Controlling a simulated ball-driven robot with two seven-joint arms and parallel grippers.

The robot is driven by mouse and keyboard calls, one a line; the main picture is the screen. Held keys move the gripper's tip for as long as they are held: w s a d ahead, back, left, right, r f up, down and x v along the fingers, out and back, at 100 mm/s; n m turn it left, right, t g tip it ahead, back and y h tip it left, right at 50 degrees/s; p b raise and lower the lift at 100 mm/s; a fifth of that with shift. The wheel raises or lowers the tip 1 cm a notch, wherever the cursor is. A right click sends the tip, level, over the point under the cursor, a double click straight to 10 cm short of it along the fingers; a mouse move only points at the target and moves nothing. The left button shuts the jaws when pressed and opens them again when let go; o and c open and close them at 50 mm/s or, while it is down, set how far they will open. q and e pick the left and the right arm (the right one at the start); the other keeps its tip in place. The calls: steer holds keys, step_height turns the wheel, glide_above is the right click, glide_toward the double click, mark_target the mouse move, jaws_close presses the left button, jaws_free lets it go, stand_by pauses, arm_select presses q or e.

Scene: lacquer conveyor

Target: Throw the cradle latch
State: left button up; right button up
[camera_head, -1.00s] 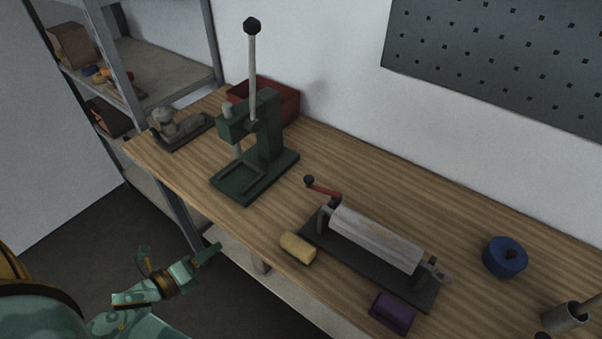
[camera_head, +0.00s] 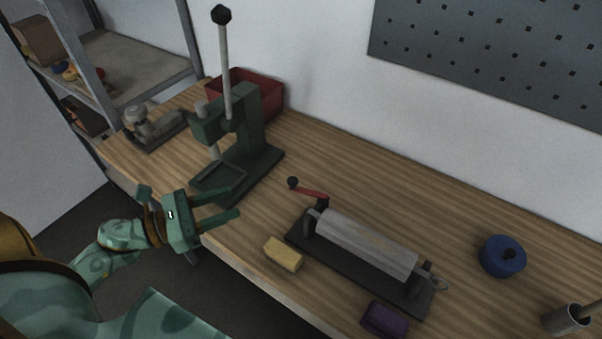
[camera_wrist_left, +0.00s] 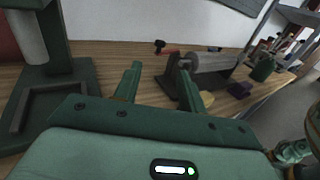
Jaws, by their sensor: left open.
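The cradle is a dark base (camera_head: 357,277) on the bench bearing a pale grey roller (camera_head: 365,244). A red lever with a dark knob (camera_head: 292,183) rises at its left end, leaning left; I take it to be the latch. The lever (camera_wrist_left: 166,49) and roller (camera_wrist_left: 208,62) also show in the left wrist view, beyond the fingers. My left gripper (camera_head: 238,202) is open and empty, left of the lever and apart from it, in front of the green press. The gripper also shows in the left wrist view (camera_wrist_left: 159,72). My right gripper does not show clearly in either view.
A green lever press (camera_head: 240,160) stands close behind the left gripper, with a red bin (camera_head: 272,92) behind it. A yellow block (camera_head: 283,254) and a purple block (camera_head: 385,319) lie in front of the cradle. A blue round thing (camera_head: 502,257) lies at right.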

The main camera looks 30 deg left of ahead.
mark_target(293, 179)
arm_select(q)
steer(key=p+x, duration=0.2)
steer(key=x, duration=1.3)
steer(key=shift+w+d, duration=0.1)
steer(key=shift+d, duration=0.1)
jaws_close()
